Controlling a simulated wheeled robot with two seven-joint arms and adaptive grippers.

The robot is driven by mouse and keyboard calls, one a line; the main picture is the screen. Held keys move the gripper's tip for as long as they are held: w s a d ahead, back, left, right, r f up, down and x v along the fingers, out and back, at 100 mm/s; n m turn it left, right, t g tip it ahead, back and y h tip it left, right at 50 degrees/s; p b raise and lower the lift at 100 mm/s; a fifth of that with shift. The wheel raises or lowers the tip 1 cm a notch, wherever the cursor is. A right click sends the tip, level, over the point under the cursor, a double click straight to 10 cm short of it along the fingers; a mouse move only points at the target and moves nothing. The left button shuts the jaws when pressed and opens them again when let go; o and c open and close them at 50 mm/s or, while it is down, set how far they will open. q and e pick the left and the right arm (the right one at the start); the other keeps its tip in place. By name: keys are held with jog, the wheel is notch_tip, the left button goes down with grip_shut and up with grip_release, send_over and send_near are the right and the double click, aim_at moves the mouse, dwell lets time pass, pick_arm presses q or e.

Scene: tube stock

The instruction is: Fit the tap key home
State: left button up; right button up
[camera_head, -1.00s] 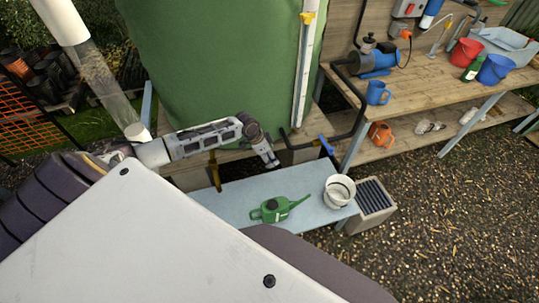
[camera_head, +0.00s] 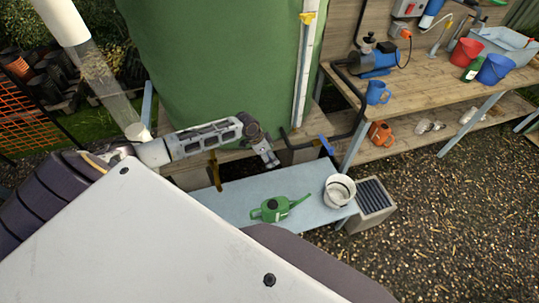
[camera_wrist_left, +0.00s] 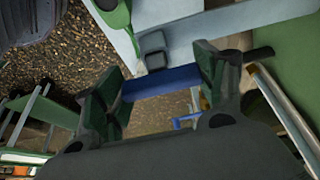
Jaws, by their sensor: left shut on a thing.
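My left gripper (camera_head: 270,160) is in front of the green tank, above the back of the pale blue-grey bench. In the left wrist view its two dark fingers (camera_wrist_left: 160,84) are shut on a blue bar, apparently the tap key (camera_wrist_left: 165,82). A dark grey block (camera_wrist_left: 152,48) shows beside the bar; I cannot tell whether it belongs to the key. In the head view the key is too small to make out in the fingers. A blue lever (camera_head: 326,145) stands by the black pipe, right of the gripper and apart from it. My right gripper is not in view.
A green watering can (camera_head: 270,209) and a white bucket (camera_head: 339,191) stand on the low bench (camera_head: 229,196). The green tank (camera_head: 220,65) rises behind. A wooden workbench (camera_head: 430,80) with a pump (camera_head: 378,60) is at right. Gravel lies in front.

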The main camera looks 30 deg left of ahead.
pick_arm(q)
jog(key=o, duration=1.1)
jog(key=shift+v, duration=6)
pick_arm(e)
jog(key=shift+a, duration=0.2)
